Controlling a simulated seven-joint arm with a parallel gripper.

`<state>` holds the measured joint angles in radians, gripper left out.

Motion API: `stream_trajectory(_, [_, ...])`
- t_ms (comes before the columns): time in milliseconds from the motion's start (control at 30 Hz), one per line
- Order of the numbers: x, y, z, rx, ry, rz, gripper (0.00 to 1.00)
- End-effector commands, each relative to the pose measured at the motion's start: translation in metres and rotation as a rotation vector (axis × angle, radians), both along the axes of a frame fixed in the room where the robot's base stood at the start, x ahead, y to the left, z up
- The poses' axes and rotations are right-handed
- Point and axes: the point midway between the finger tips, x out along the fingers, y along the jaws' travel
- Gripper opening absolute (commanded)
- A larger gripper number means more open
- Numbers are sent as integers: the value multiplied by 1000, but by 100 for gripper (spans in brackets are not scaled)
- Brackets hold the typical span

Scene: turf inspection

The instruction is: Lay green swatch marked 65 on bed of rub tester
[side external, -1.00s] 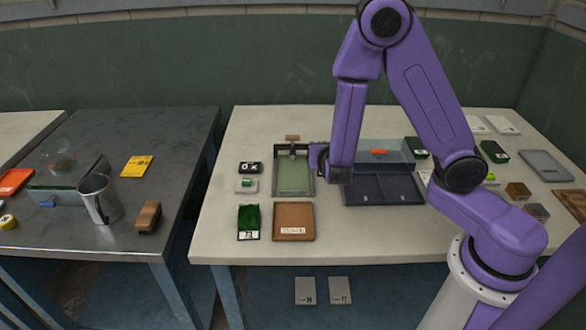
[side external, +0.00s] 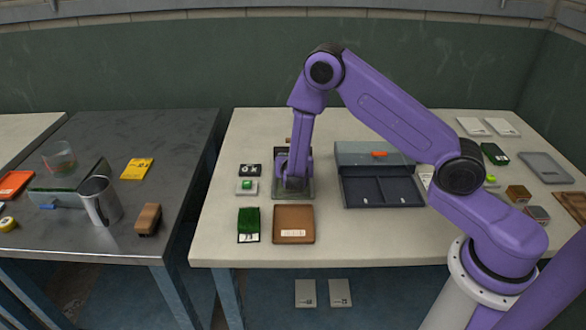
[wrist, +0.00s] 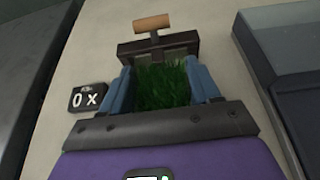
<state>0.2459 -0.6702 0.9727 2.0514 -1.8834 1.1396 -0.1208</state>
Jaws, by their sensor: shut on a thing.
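The rub tester (side external: 308,192) stands left of the middle of the table, with my gripper (side external: 290,190) right over its bed. In the wrist view its dark crossbar and wooden handle (wrist: 152,22) show just beyond my fingers. My gripper (wrist: 163,95) is shut on a green grass swatch (wrist: 163,85), one blue finger on each side. The swatch lies over the bed area, close to the crossbar. I cannot tell whether it touches the bed. Its number is not visible. In the side view my arm hides the swatch and most of the bed.
A black counter reading 0 X (wrist: 88,97) sits left of the tester. Another green swatch (side external: 248,220) and a brown tray (side external: 293,237) lie in front. A dark two-compartment case (side external: 382,192) stands to the right. A steel cup (side external: 99,201) is on the left table.

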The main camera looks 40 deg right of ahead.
Motion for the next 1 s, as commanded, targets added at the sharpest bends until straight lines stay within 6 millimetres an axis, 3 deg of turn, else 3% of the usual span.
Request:
stream_trajectory(333, [4,-1,-34,0,2,-1,33])
stream_trajectory(767, [5,0,-39,0,0,0,33])
stream_trajectory(800, [5,0,-39,0,0,0,68])
stream_trajectory(833, [5,0,-39,1,-1,0,72])
stream_trajectory(1000, [5,0,-38,0,0,0,72])
